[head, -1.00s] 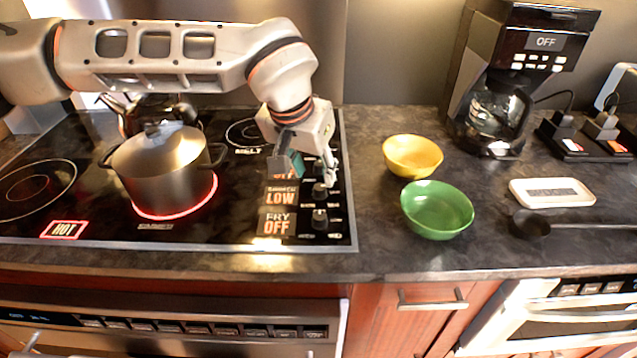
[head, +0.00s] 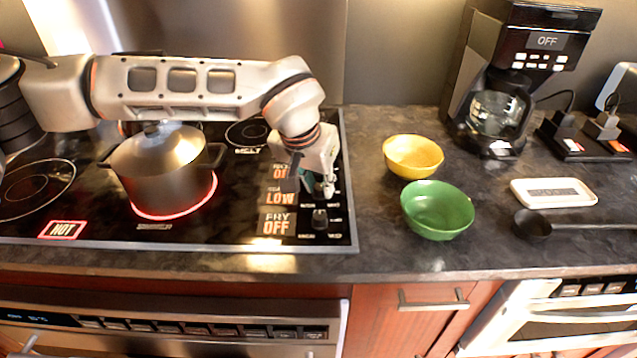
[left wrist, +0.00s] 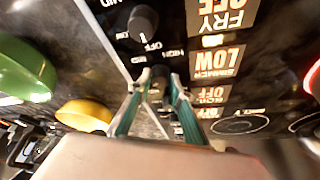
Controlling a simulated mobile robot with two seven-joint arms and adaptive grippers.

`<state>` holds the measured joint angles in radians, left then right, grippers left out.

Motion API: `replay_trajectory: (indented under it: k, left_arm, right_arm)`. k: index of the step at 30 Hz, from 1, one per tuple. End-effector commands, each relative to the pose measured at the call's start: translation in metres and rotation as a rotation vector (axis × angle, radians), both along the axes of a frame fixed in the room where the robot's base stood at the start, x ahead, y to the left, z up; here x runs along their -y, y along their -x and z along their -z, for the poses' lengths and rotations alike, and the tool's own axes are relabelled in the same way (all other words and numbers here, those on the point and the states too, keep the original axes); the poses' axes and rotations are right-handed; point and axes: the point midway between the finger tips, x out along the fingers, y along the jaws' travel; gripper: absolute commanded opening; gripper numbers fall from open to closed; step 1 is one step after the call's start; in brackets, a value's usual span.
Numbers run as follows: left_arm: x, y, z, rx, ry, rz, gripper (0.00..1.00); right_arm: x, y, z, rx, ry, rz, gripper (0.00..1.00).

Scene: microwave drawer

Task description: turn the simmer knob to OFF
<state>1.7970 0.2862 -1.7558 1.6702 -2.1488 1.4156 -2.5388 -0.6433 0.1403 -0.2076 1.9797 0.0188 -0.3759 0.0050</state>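The simmer knob (left wrist: 157,76) is a small dark knob on the cooktop's right-hand control strip. Its lit label (left wrist: 215,62) reads SIMMER LOW, and LOW also shows in the head view (head: 280,198). My left gripper (head: 318,187) is down at this knob and mostly hides it in the head view. In the left wrist view its two teal-padded fingers (left wrist: 158,82) stand apart, one on each side of the knob. I cannot tell whether they press on it. My right gripper is in neither view.
The fry knob (head: 320,218), labelled FRY OFF, is just in front. A lidded pot (head: 165,175) stands on a glowing red burner, with a HOT sign (head: 62,230) to its left. Yellow (head: 413,157) and green (head: 437,210) bowls stand right of the cooktop.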

Motion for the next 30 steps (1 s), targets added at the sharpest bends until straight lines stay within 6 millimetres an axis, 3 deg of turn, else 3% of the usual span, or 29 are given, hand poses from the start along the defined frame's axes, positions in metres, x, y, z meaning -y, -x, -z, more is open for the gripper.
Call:
replay_trajectory:
  k: [14,30]
  left_arm:
    - [0.001,0.001,-0.002,0.003,-0.003,-0.137,0.0]
    - [0.005,0.0,-0.003,0.005,-0.002,-0.632,0.0]
  right_arm:
    - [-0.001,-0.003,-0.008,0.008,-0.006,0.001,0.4]
    - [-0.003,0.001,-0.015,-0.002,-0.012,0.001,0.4]
